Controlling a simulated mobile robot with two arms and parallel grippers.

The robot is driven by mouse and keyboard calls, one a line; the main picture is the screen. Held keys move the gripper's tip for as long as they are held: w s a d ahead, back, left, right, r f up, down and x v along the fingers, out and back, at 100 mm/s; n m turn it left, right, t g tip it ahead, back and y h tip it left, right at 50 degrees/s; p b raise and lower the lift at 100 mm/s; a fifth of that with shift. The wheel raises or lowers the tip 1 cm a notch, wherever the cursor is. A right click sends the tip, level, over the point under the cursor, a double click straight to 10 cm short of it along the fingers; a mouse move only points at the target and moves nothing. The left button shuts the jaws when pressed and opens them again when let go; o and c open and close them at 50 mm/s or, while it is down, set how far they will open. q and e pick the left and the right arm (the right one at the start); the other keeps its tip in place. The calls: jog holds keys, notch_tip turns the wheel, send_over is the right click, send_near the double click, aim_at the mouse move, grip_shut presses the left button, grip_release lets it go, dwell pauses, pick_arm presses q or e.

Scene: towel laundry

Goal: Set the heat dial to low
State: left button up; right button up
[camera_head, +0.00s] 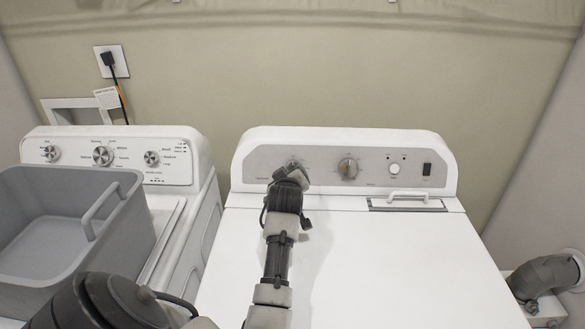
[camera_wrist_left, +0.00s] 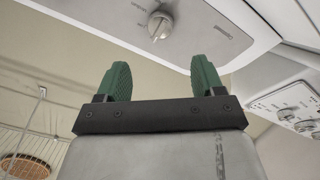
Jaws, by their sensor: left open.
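The heat dial (camera_wrist_left: 160,26) is a small round silver knob on the dryer's grey control panel, seen upside down at the top of the left wrist view. My right gripper is not in view.
A larger dial (camera_head: 347,168), a round button (camera_head: 394,169) and a dark switch (camera_head: 427,169) sit further right on the panel. A grey basket (camera_head: 125,225) rests on the washer (camera_head: 178,158) at left. The dryer top (camera_head: 410,265) is clear beside my arm.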

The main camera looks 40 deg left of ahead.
aim_at(292, 168)
pick_arm(q)
jog(key=x, duration=1)
jog(key=shift+f+p, duration=0.1)
jog(key=shift+p, duration=0.3)
jog(key=c, duration=0.9)
